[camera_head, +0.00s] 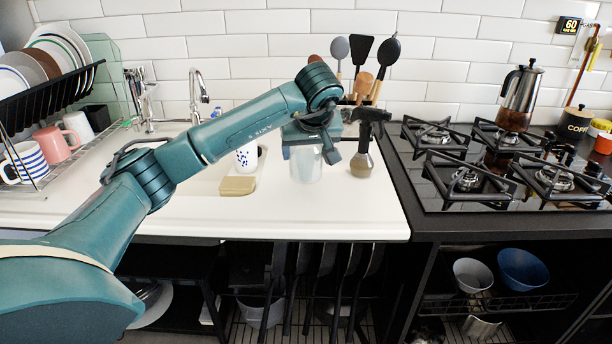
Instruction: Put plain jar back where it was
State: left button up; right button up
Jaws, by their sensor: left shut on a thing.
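The plain jar (306,168) is clear and looks empty, and it is upright over the white worktop left of the hob. My left gripper (309,146) is shut on it from above, and the gripper and wrist hide the jar's top. I cannot tell whether the jar's base touches the worktop. My right gripper is not in view.
A black-topped bottle (361,164) stands close to the jar's right. Utensils (366,85) stand behind. A spotted cup (247,158) and a sponge (237,186) are to the left, near the tap (198,95). The gas hob (480,165) is right. The worktop's front strip is clear.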

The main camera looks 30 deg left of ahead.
aim_at(306, 170)
pick_arm(q)
notch_tip(306, 170, down, 5)
jog(key=shift+r+b, duration=0.1)
jog(key=shift+b, duration=0.25)
jog(key=o, duration=1.4)
jog(key=shift+f, duration=0.2)
jog(key=shift+c, duration=0.2)
